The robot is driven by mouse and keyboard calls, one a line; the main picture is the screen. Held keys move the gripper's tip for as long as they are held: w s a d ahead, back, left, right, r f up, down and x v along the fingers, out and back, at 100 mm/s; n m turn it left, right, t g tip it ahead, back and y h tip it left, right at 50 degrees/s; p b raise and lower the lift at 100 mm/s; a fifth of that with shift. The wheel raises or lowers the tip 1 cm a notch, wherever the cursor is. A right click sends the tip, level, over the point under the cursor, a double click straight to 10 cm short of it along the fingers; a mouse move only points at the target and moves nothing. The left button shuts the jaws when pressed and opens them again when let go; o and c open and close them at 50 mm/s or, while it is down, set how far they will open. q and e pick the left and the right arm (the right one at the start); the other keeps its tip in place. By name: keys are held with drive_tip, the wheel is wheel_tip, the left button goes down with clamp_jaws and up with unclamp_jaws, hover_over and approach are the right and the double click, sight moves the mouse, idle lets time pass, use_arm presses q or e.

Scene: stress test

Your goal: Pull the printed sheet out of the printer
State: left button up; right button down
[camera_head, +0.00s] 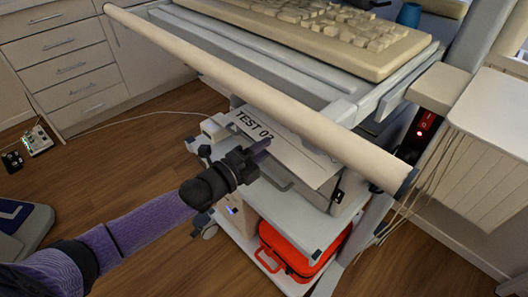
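The printed sheet (312,166) is white with "TEST 02" in dark letters. It lies on the pale printer (318,194) under the cart's top, and its far part is hidden by the cart's handle bar. My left gripper (262,150) reaches in from the left, with its dark fingers at the sheet's near left edge, just below the lettering. The fingers overlap the sheet in this view. I cannot tell whether they touch it, or whether they are open or shut. My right gripper is not in view.
A long cream handle bar (262,97) crosses above the printer, with a keyboard (325,28) on the cart top behind it. A red case (284,250) sits on the lower shelf. Cables (436,170) hang at right. Wooden floor (110,180) is open at left.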

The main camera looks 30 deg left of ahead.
use_arm(q)
drive_tip(key=shift+w, duration=0.15)
clamp_jaws()
idle(0.4)
